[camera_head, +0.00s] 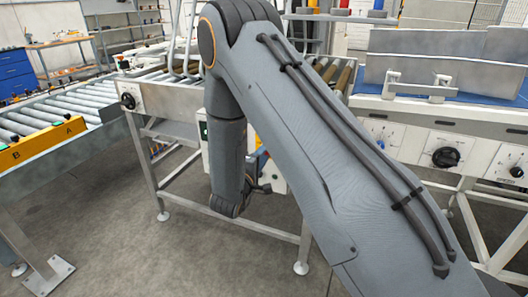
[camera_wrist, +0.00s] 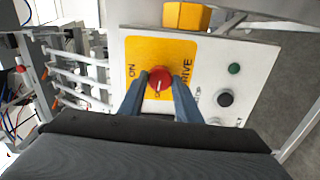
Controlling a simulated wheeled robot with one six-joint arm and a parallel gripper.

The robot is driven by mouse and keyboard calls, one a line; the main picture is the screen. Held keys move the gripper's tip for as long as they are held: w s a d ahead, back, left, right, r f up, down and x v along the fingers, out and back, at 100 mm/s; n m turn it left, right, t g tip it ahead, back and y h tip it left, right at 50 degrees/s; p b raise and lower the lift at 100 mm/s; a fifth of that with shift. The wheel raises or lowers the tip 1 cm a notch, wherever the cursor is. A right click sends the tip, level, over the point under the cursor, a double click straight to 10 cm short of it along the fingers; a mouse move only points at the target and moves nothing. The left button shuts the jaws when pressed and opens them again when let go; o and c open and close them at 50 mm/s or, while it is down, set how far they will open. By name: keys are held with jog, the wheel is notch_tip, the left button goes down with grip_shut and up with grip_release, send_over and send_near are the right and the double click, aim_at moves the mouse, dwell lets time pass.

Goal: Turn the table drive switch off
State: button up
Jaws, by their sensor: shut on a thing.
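The drive switch is a red rotary knob (camera_wrist: 159,76) on a yellow plate (camera_wrist: 187,52) in the wrist view. The plate reads "ON" at the left and "DRIVE" at the right; more lettering is partly hidden. A pale mark on the knob runs roughly up and down in the picture. My gripper (camera_wrist: 158,84) is shut on the knob, with one blue-grey finger on each side. In the head view my arm covers most of the white control box (camera_head: 277,173), and the knob is hidden there.
A green button (camera_wrist: 234,69) and a black button (camera_wrist: 225,99) sit right of the knob on the white panel (camera_wrist: 258,60). A yellow block (camera_wrist: 186,15) stands above it. Roller conveyors (camera_head: 62,107) lie left in the head view. Black dials (camera_head: 446,157) line the right-hand table's front.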

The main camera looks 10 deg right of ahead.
jog(key=shift+a+n, duration=0.1)
jog(key=shift+n, duration=0.3)
jog(key=o, duration=1.1)
jog(key=shift+c, duration=0.2)
jog(key=v, duration=0.7)
jog(key=shift+s+a+b, duration=0.2)
jog(key=shift+s+b, duration=0.05)
jog(key=shift+b, duration=0.2)
jog(key=shift+w, duration=0.1)
